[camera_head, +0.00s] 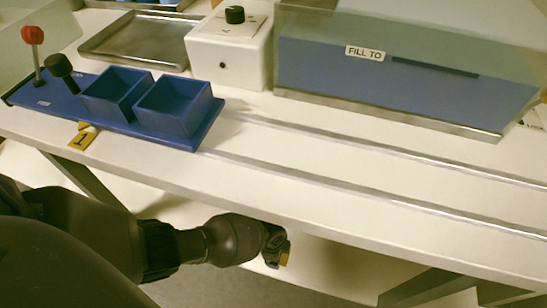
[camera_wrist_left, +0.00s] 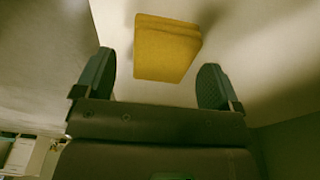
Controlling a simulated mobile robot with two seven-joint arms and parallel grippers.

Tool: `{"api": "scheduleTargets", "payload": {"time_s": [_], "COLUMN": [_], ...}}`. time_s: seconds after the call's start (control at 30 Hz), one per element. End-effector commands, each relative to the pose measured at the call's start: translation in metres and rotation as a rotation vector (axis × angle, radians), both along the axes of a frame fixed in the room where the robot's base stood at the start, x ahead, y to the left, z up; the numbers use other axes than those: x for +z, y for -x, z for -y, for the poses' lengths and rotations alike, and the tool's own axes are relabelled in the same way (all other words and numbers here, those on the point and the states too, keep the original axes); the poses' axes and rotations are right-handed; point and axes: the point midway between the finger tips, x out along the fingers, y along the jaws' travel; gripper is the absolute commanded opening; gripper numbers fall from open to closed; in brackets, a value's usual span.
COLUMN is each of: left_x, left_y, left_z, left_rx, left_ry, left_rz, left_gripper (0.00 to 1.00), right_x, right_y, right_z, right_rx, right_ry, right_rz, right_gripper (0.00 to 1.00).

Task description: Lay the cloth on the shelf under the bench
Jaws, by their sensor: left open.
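The cloth is a folded yellow pad (camera_wrist_left: 166,48). In the left wrist view it appears against the pale surface of the shelf, ahead of and between my open fingers, with clear gaps on both sides. Whether it touches the surface is hard to tell. My left gripper (camera_head: 276,250) is open and reaches under the bench's front edge in the head view. A small yellow patch of the cloth (camera_head: 285,259) shows beside it. The pale shelf (camera_head: 335,265) lies below the bench (camera_head: 300,205). My right gripper is out of view.
On the bench top stand a blue rack with two square bins (camera_head: 172,108), a white box with a black knob (camera_head: 228,50), a metal tray (camera_head: 135,40) and a large blue-fronted bin (camera_head: 390,85). Metal rails run along the top. A bench leg (camera_head: 425,285) stands at lower right.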

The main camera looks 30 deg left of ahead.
Motion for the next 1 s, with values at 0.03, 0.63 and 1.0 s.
{"api": "scheduleTargets", "payload": {"time_s": [0.03, 0.63, 1.0], "left_x": [0.019, 0.099, 0.099], "left_y": [-0.008, 0.0, 0.003], "left_z": [-0.002, -0.013, -0.014], "left_rx": [-0.001, -0.001, -0.001], "left_ry": [0.001, 0.001, 0.001], "left_rz": [0.016, 0.008, 0.001], "left_gripper": [0.89, 0.89, 0.89], "right_x": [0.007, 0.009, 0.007], "right_y": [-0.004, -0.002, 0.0], "right_z": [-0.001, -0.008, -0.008], "right_rx": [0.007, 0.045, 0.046], "right_ry": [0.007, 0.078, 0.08], "right_rz": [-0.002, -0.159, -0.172], "right_gripper": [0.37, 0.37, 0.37]}}
